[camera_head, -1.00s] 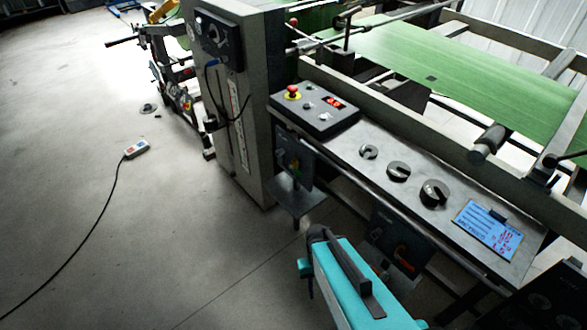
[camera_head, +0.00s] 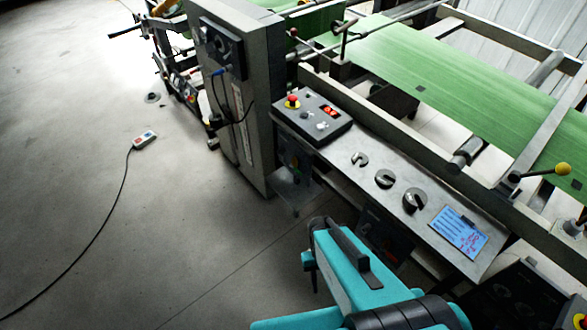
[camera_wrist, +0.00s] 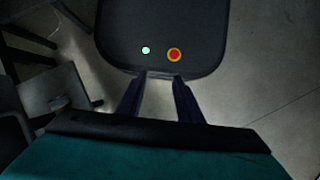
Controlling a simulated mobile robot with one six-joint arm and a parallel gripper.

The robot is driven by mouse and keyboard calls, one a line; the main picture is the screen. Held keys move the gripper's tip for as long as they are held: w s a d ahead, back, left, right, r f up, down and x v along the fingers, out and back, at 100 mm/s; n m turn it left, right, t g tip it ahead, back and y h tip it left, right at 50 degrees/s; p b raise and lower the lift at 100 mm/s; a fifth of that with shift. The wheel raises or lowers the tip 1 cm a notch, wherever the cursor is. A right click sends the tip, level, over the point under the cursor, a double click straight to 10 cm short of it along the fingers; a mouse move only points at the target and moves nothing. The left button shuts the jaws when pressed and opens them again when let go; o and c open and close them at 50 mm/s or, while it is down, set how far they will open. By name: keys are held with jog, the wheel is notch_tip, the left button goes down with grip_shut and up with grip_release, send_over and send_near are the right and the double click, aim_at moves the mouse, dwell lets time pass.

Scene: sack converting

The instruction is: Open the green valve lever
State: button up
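I cannot make out a green valve lever in either view. A lever with a yellow ball knob (camera_head: 562,169) sticks out from the machine frame at the right edge of the head view. My gripper (camera_wrist: 160,82) shows in the wrist view with its two dark fingers apart and nothing between them. It points down over a dark rounded panel with a small green dot and a red button, and touches no lever. In the head view my teal arm is low in the middle, in front of the machine's console.
The sloping console (camera_head: 455,205) carries a control box (camera_head: 318,128) with a red button, several dark C-shaped pieces and a blue-lit sheet (camera_head: 459,233). Green web (camera_head: 450,80) runs behind it. A pendant (camera_head: 145,140) and its cable lie on the otherwise open floor at left.

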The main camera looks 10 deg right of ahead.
jog(key=s+r+p, duration=0.2)
jog(key=r+p, duration=0.1)
jog(key=shift+r, duration=0.2)
jog(key=shift+s, duration=0.1)
dwell(0.3)
